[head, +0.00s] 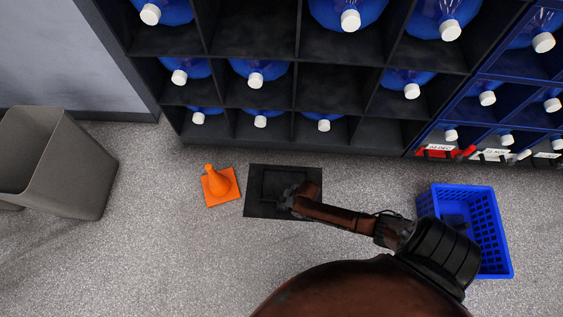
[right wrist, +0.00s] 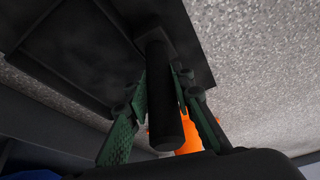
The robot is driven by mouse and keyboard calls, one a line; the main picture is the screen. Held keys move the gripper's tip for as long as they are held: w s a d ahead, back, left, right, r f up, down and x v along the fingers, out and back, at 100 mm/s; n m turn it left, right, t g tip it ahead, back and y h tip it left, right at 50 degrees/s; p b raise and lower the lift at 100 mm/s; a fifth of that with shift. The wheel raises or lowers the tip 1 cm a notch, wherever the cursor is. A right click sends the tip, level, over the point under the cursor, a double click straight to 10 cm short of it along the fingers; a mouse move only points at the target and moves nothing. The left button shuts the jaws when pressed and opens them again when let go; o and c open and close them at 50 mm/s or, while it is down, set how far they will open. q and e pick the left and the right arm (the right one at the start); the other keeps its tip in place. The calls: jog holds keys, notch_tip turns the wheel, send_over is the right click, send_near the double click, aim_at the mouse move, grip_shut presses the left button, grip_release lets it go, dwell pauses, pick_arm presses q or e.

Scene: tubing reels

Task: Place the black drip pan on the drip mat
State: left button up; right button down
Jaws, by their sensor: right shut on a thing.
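The black drip pan (head: 282,181) shows as a dark square within the outline of the black drip mat (head: 257,209), which lies flat on the speckled floor. I cannot tell whether the pan touches the mat. My right gripper (head: 289,198) is at the pan's near right side. In the right wrist view, the green fingers of this gripper (right wrist: 163,95) are shut around the pan's black round handle (right wrist: 160,70). The dark pan body (right wrist: 95,40) fills the upper left there. My gripper and arm hide part of the pan and mat. My left gripper is out of view.
A blue basket (head: 476,200) is at the right, a grey bin (head: 75,165) at the left. Floor between bin and cone is clear.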

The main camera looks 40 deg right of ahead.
jog(key=shift+w+r, duration=0.1)
jog(key=c, duration=1.7)
grip_release()
